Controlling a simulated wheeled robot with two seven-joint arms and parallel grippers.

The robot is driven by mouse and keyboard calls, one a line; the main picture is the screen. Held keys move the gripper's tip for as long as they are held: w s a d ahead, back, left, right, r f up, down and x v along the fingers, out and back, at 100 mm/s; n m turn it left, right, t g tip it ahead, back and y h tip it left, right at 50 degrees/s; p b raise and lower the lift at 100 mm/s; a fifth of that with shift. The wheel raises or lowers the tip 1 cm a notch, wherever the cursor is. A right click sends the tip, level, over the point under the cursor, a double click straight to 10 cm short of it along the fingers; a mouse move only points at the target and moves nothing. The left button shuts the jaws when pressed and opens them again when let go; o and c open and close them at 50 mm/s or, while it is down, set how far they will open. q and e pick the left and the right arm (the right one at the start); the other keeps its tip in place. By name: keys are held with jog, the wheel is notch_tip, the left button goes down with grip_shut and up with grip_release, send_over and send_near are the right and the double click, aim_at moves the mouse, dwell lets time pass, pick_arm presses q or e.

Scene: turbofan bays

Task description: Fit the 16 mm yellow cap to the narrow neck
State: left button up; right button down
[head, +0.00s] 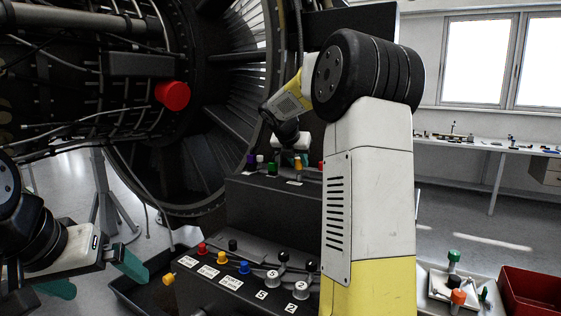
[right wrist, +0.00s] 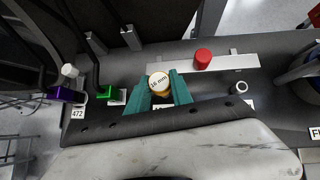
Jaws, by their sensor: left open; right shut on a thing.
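The yellow cap (right wrist: 159,84) has a white top marked "16 mm". My right gripper (right wrist: 163,97) is shut on it, with teal fingers on either side, above the dark stepped panel. What lies directly under the cap is hidden, so I cannot tell whether it touches a neck. In the head view the yellow cap (head: 298,164) is small, and my right arm covers much of that area. A pale, round, open-topped fitting (right wrist: 239,88) stands right of the cap in the right wrist view. My left gripper (head: 100,279) is open and empty at lower left.
On the upper panel are a red cap (right wrist: 203,58), a green one (right wrist: 107,92), a purple one (right wrist: 66,95) and a white one (right wrist: 69,71). The lower console (head: 190,290) carries several knobs. A red bin (head: 530,290) stands at right. The engine (head: 180,110) fills the left.

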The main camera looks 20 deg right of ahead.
aim_at(297, 167)
jog(key=shift+f, duration=1.6)
jog(key=c, duration=1.1)
grip_release()
jog(key=shift+o, duration=0.2)
jog(key=v, duration=0.7)
jog(key=shift+s+a+r, duration=0.15)
jog(key=shift+s+r, duration=0.05)
